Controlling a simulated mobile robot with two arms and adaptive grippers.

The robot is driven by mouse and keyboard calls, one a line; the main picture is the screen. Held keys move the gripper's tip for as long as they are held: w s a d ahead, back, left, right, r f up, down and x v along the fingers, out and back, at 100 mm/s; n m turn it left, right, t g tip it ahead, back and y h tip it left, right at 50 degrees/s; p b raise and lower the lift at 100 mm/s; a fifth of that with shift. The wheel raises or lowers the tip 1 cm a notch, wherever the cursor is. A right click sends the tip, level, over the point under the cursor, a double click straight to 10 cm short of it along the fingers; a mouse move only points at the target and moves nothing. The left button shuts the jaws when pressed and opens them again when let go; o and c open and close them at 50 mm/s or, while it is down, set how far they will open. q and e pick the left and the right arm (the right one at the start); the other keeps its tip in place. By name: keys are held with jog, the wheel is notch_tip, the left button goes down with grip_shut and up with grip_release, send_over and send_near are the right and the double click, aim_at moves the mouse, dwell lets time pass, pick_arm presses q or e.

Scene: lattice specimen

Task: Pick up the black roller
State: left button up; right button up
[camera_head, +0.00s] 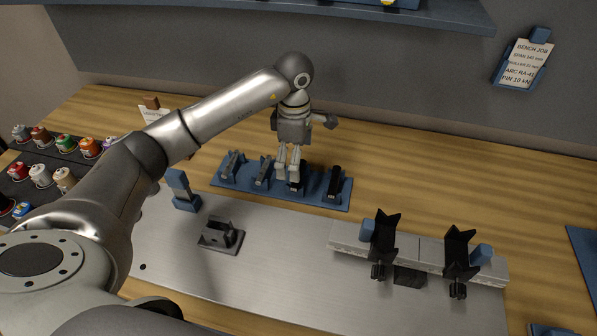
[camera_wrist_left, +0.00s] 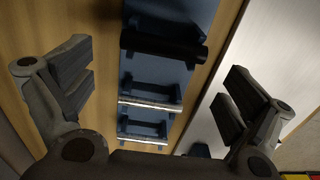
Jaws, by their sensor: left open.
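A blue rack (camera_head: 225,181) on the wooden bench holds a row of rollers. The black roller (camera_head: 334,183) appears to be the one at the rack's right end. In the left wrist view the black roller (camera_wrist_left: 163,42) lies across its cradle near the top, with two silver rollers (camera_wrist_left: 150,105) below it. My left gripper (camera_head: 288,172) hangs above the rack, pointing down, left of the black roller. In the wrist view its fingers (camera_wrist_left: 155,88) are wide apart, with nothing between them. My right gripper is out of view.
A metal plate (camera_head: 290,285) lies in front of the rack. It carries a dark block fixture (camera_head: 221,236), a blue stand (camera_head: 185,190) and a grey bar (camera_head: 430,250) with two black V-shaped holders (camera_head: 380,240).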

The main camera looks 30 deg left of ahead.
pick_arm(q)
jog(key=shift+s+d+f+p, duration=0.15)
jog(key=shift+f+p, duration=0.15)
jog(key=shift+f, duration=0.65)
jog(key=shift+w+d+f+p, duration=0.1)
jog(key=shift+f+p, duration=0.15)
jog(key=shift+f, duration=0.7)
jog(key=c, duration=1.1)
